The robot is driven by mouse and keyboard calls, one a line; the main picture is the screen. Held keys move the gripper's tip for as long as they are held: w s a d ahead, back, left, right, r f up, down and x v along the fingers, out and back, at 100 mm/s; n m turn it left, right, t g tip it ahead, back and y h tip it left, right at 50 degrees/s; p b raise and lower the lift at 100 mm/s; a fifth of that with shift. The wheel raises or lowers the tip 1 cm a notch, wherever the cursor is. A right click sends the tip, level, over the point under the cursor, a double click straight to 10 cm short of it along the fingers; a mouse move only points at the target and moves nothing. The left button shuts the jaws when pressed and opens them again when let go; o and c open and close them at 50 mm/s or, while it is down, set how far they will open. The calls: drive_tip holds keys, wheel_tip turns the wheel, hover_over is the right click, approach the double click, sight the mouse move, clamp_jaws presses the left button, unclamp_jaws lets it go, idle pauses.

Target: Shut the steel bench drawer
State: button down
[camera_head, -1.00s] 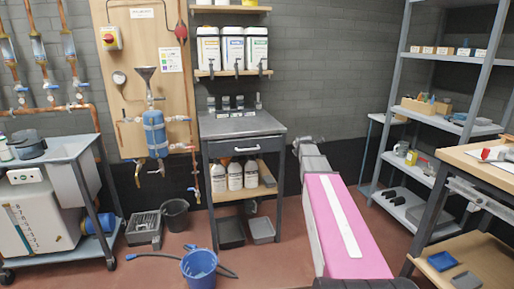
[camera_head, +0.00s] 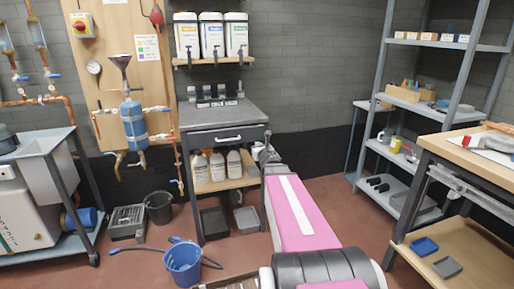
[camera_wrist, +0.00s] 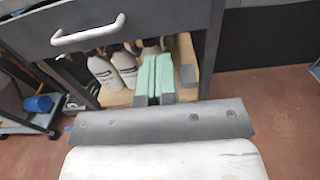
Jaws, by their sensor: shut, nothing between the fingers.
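The steel bench (camera_head: 216,113) stands against the back wall with a dark grey top. Its drawer (camera_head: 205,141) has a dark front and a pale bar handle, just under the top. I cannot tell how far the drawer stands out. In the wrist view the drawer front (camera_wrist: 165,18) and its handle (camera_wrist: 88,35) fill the upper left. My gripper (camera_wrist: 155,78) has green finger pads pressed together, with nothing between them. It is in front of the bench, towards the right of the handle. In the head view my gripper (camera_head: 265,152) is small, near the drawer's right end.
White bottles (camera_head: 216,168) stand on the bench's lower wooden shelf. A blue bucket (camera_head: 183,263) and hose lie on the floor in front. A trolley (camera_head: 45,160) stands left. A wooden-topped workbench (camera_head: 470,150) and metal shelving (camera_head: 465,85) stand right.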

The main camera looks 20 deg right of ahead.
sight(250, 135)
drive_tip(key=w, duration=1.1)
drive_tip(key=shift+w+d, duration=0.1)
drive_tip(key=shift+w, duration=0.2)
drive_tip(key=w, duration=0.5)
drive_tip(key=shift+w+r, duration=0.1)
drive_tip(key=shift+w, duration=0.05)
